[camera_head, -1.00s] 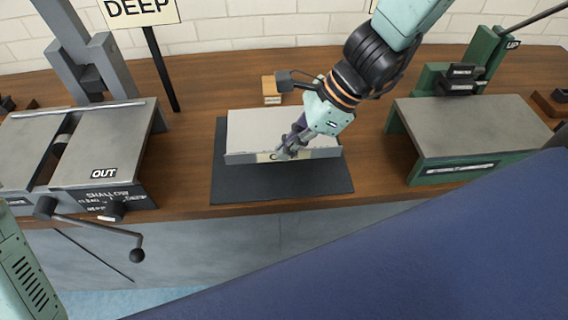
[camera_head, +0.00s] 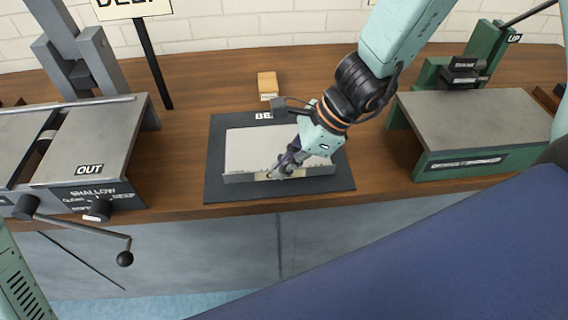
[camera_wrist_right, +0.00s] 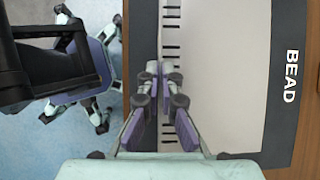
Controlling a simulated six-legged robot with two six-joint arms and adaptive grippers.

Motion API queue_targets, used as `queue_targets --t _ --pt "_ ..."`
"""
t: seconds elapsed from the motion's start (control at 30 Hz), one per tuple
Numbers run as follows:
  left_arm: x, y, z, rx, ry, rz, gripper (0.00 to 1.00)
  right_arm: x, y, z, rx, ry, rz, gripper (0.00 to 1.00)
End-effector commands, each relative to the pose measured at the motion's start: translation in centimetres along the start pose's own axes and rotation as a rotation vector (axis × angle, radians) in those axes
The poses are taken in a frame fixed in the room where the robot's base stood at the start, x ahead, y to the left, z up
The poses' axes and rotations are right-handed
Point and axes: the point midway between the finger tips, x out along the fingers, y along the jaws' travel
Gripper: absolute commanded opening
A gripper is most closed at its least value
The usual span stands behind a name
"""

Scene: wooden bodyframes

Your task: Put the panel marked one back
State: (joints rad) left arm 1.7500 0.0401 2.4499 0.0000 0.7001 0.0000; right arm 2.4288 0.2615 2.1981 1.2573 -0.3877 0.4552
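A pale panel (camera_head: 250,148) with an upturned front edge lies on the dark mat (camera_head: 225,193) on the bench. A small light label on that front edge is partly covered by my gripper, and I cannot read its mark. My right gripper (camera_head: 278,171) is at the middle of the front edge, its fingers close together on it. In the right wrist view, the fingertips (camera_wrist_right: 160,68) meet at the edge of the panel (camera_wrist_right: 225,75), beside black tick marks. The lip between the fingers is mostly hidden. My left gripper is out of view.
A grey machine (camera_head: 105,150) marked OUT and SHALLOW/DEEP, with a crank handle (camera_head: 85,232), stands at left. A green machine (camera_head: 470,120) stands at right. A small wooden block (camera_head: 267,82) sits behind the mat.

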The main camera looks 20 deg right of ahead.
Motion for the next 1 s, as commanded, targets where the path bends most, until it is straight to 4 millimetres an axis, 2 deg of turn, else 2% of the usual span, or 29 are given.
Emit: queue_targets --t 0.07,0.4,0.77,1.0 --pt "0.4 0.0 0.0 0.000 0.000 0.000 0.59 0.3 0.0 -0.2 0.000 -0.001 0.000 0.00" --pt "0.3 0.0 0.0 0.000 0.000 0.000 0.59 0.2 0.0 -0.2 0.001 0.000 0.000 0.28" --pt "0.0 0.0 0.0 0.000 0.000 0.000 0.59 0.0 0.0 0.0 0.001 0.000 0.000 0.28" --pt "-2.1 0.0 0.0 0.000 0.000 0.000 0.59 -2.5 0.0 0.3 0.004 -0.004 0.001 0.28"
